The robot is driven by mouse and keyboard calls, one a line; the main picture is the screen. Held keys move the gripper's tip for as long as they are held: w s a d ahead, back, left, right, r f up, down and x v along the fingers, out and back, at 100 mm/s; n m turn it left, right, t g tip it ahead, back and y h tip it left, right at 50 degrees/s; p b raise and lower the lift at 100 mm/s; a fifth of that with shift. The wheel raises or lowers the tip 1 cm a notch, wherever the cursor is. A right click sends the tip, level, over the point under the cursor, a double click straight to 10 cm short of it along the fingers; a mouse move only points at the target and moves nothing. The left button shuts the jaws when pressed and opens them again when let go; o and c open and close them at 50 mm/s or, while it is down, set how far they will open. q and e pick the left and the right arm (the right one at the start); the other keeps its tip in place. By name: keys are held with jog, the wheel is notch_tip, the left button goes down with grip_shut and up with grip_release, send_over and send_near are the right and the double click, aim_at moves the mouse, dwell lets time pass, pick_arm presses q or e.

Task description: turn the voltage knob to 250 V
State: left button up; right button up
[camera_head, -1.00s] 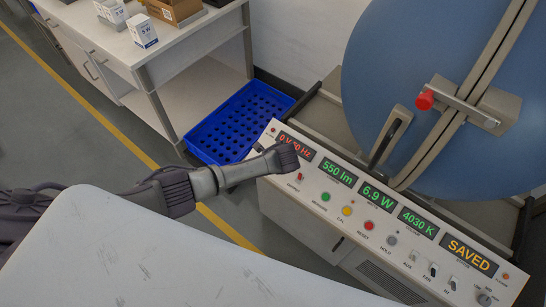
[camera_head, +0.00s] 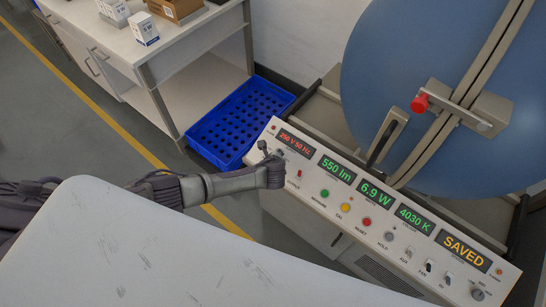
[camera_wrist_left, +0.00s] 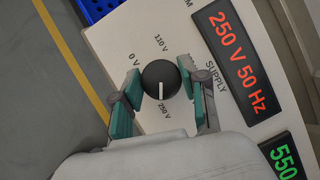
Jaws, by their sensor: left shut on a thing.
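The voltage knob (camera_wrist_left: 160,80) is a round black knob on the white panel, and its white pointer line points at the 250 V mark. 0 V and 110 V are printed around it. My left gripper (camera_wrist_left: 160,88) has its two teal-padded fingers on opposite sides of the knob and is shut on it. The supply display (camera_wrist_left: 238,62) reads 250 V 50 Hz in red; it also shows in the head view (camera_head: 296,143). In the head view my left gripper (camera_head: 272,160) is at the panel's left end, and the knob is mostly hidden there. My right gripper is not in view.
The panel (camera_head: 318,194) also carries several buttons, switches and green displays, plus a SAVED display (camera_head: 461,251). A large blue sphere (camera_head: 440,110) stands behind it. A blue crate (camera_head: 205,130) lies on the floor at left. A white surface (camera_head: 140,255) fills the front.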

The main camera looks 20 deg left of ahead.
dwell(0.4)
pick_arm(q)
jog(key=o, duration=1.1)
jog(key=shift+o, duration=0.2)
jog(key=v, duration=1.2)
jog(key=shift+f, duration=0.1)
